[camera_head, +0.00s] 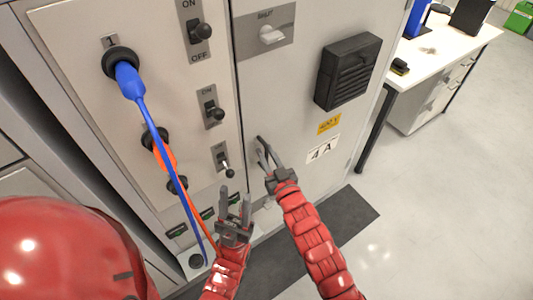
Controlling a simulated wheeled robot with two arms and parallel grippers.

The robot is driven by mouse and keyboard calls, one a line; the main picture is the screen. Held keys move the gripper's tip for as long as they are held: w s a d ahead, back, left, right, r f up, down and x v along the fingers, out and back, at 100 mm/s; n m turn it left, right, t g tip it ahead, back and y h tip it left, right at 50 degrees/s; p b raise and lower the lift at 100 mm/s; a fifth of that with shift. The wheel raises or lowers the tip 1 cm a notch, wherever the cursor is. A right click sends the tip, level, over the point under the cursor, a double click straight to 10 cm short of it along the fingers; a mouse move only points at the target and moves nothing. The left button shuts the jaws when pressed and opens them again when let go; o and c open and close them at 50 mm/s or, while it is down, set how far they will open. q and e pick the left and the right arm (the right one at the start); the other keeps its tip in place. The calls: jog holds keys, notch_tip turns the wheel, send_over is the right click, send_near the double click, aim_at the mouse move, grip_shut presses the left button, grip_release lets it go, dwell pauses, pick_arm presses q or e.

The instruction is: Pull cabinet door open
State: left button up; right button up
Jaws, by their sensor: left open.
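The grey cabinet door (300,110) fills the middle of the view. It carries a "SHUT" plate with a pale latch knob (271,34) near its top. A dark seam separates it from the switch panel (165,75) on the left, and the door looks closed. My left gripper (235,203) is open and empty, low in front of the panel and door seam. My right gripper (262,148) is higher, by the lower left part of the door. Its fingers lie almost along the line of sight, so its opening and any contact are unclear.
A blue cable (137,98) and an orange cable (180,185) hang from sockets on the left panel, beside several switches. A black vent box (347,72) sticks out from the door. A white desk (440,50) stands to the right; the floor before it is clear.

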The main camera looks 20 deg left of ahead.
grip_shut()
dwell(1.1)
